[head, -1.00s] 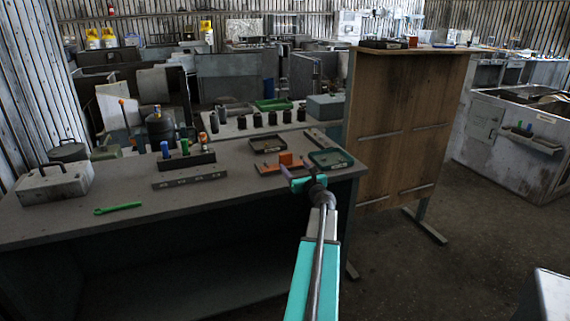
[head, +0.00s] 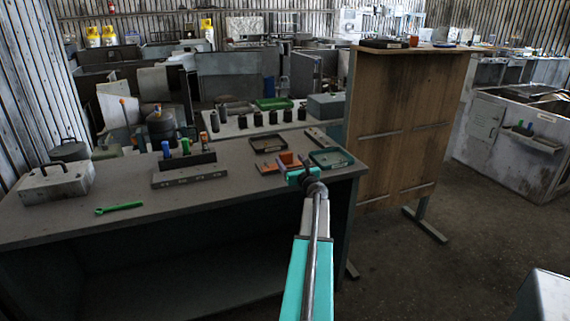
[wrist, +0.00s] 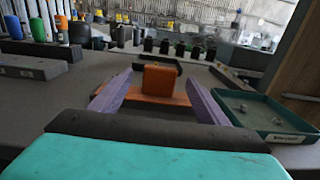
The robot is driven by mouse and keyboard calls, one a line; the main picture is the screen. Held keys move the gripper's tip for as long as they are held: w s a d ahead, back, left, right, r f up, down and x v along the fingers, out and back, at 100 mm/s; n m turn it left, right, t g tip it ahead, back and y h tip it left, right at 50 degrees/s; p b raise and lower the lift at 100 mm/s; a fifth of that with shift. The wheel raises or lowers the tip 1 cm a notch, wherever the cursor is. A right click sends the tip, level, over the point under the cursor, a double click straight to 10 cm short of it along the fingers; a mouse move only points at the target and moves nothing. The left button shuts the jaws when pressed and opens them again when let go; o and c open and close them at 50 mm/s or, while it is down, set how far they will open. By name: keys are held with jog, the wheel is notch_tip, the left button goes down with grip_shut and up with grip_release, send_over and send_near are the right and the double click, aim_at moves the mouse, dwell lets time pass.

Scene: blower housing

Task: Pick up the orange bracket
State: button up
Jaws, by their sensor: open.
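The orange bracket (wrist: 158,82) sits on the workbench, with an upright block rising from a flat base. It also shows in the head view (head: 287,158), partly hidden behind my gripper. My gripper (wrist: 155,95) is open, with its two purple fingers on either side of the bracket in the wrist view. The bracket's upright part shows between the fingertips or just beyond them; I cannot tell which. In the head view my gripper (head: 300,171) is at the right end of the bench, just in front of the bracket.
A green tray (wrist: 262,130) with small metal parts lies right of the bracket. A dark tray (head: 267,144) lies behind it. A dark block with coloured handles (head: 187,164), a green wrench (head: 119,208) and a grey case (head: 54,184) are on the left. A wooden panel (head: 398,130) stands at right.

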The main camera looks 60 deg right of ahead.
aim_at(287, 156)
jog(key=shift+p+x, duration=0.7)
jog(key=shift+x, duration=1.9)
jog(key=c, duration=1.3)
jog(key=shift+r, duration=0.1)
